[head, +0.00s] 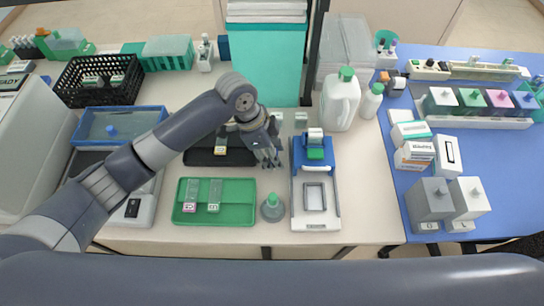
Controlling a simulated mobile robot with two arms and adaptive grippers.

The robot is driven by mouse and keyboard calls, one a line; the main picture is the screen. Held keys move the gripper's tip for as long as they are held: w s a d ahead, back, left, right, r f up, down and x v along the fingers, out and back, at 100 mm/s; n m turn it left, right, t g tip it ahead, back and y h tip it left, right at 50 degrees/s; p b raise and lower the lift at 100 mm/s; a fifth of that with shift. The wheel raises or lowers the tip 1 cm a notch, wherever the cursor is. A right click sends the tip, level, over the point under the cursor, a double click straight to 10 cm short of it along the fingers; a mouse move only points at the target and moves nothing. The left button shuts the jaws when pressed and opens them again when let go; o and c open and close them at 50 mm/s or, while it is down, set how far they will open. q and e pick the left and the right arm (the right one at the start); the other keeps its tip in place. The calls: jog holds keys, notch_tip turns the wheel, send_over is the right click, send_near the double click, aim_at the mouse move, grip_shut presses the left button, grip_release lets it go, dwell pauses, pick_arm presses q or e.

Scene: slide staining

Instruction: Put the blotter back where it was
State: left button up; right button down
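My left gripper (270,161) points down over the right end of a black tray (234,157). Its dark fingers are small and partly overlap, so I cannot tell whether they are apart or hold anything. A small block with a green lower part and a white top (315,144), which may be the blotter, sits on the blue back part of a white-framed stand (300,208). It is to the right of my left gripper and apart from it. My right gripper is not in view.
A green tray (246,206) with two slides and a green-topped bottle (272,208) stand in front of my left gripper. A white jug (340,100) stands behind the stand at right. A blue tray (160,110) lies at left, beyond my forearm.

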pick_arm(q)
notch_tip(320, 180, down, 2)
jog(key=shift+f+p, duration=0.25)
jog(key=shift+p, duration=0.05)
jog(key=shift+f, duration=0.2)
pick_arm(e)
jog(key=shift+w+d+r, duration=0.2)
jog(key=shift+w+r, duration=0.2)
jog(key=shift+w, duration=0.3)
pick_arm(q)
jog(key=shift+f, duration=0.1)
jog(key=o, duration=1)
jog(key=shift+f, duration=0.1)
jog(key=shift+c, duration=0.2)
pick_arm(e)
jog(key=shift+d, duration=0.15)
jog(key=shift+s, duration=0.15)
pick_arm(q)
jog(key=shift+r, duration=0.3)
jog(key=b+v, duration=0.2)
jog(key=v, duration=0.9)
jog(key=shift+r, duration=0.4)
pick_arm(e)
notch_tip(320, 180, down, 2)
